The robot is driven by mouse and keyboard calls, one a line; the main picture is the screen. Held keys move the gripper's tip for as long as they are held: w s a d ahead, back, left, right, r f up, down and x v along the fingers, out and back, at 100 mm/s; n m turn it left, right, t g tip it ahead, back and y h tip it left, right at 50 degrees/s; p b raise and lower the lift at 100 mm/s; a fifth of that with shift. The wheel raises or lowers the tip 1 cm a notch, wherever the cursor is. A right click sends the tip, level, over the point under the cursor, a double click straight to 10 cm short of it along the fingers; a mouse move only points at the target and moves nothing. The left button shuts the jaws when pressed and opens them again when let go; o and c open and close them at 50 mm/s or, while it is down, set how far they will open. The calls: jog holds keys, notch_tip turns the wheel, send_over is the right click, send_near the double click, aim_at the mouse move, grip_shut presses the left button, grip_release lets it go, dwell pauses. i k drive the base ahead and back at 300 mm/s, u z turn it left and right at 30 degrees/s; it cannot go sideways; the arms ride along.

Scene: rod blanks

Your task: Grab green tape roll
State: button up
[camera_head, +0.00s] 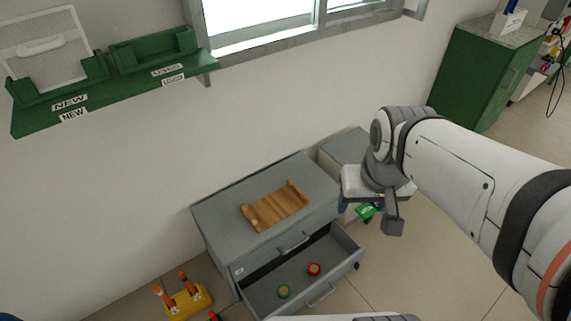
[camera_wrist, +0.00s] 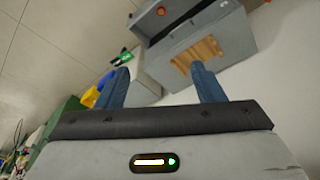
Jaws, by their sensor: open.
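The green tape roll (camera_head: 284,291) lies in the open drawer (camera_head: 262,298) of a grey cabinet, towards the left of the drawer in the head view. A red tape roll (camera_head: 313,269) lies to its right in the same drawer; a round red thing in the drawer shows at the top of the wrist view (camera_wrist: 161,11). My gripper (camera_head: 366,210) is above and to the right of the drawer, apart from both rolls. In the wrist view its two blue fingers (camera_wrist: 160,80) are spread wide with nothing between them. The green roll is not visible there.
The grey cabinet (camera_head: 225,208) carries a wooden tray (camera_head: 275,207) on top. A smaller grey cabinet (camera_head: 345,148) stands beside it, behind my arm. A yellow stand with orange-topped tools (camera_head: 187,301) is on the floor at left. A green shelf (camera_head: 120,77) hangs on the wall.

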aim_at(283, 290)
jog(key=z, duration=0.9)
jog(key=k, duration=1.3)
jog(key=u, duration=0.8)
jog(key=i, duration=1)
